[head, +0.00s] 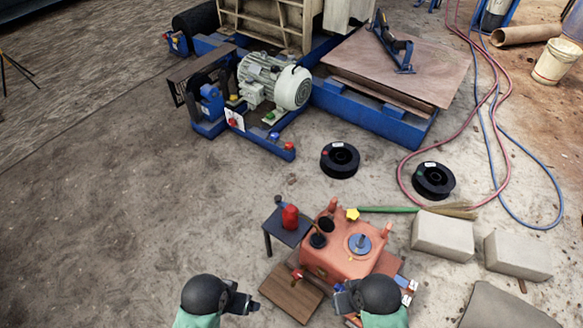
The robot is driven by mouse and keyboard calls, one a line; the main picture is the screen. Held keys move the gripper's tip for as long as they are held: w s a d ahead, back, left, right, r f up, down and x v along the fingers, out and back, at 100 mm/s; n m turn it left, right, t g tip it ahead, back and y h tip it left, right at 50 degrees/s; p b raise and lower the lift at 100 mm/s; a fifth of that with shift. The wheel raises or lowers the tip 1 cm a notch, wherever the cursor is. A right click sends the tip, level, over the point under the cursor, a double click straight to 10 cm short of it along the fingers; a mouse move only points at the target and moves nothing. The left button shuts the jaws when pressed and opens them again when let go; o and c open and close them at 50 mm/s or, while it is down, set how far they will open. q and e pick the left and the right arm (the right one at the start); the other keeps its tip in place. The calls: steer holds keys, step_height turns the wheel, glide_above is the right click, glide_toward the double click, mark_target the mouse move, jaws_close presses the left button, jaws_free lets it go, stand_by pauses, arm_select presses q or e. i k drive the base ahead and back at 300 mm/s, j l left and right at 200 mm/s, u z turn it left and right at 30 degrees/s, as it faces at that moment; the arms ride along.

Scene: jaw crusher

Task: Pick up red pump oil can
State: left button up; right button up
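A small red can (290,218), which looks like the pump oil can, stands upright on a small dark side table (284,234). A dark part shows at its upper left. My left gripper (250,304) is low in the head view, below and left of the can and apart from it. My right gripper (341,292) is by the lower edge of the orange-red housing, below and right of the can. Both grippers are small and dark, so their finger gaps are unclear. I see nothing held in either.
The orange-red housing (335,262) stands just right of the side table. A wooden board (291,295) lies between my grippers. Two black wheels (340,160) and concrete blocks (443,235) lie on the ground. A motor (275,82) sits behind. The ground at left is clear.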

mark_target(290, 213)
steer(key=i+j, duration=0.1)
steer(key=j, duration=0.15)
steer(key=i+j, duration=0.15)
steer(key=i+j+z, duration=0.25)
steer(key=j, duration=0.2)
steer(key=j+z, duration=0.25)
steer(key=j, duration=0.25)
steer(key=i+j+z, duration=0.1)
steer(key=j+z, duration=0.15)
steer(key=j, duration=0.25)
steer(key=z, duration=0.45)
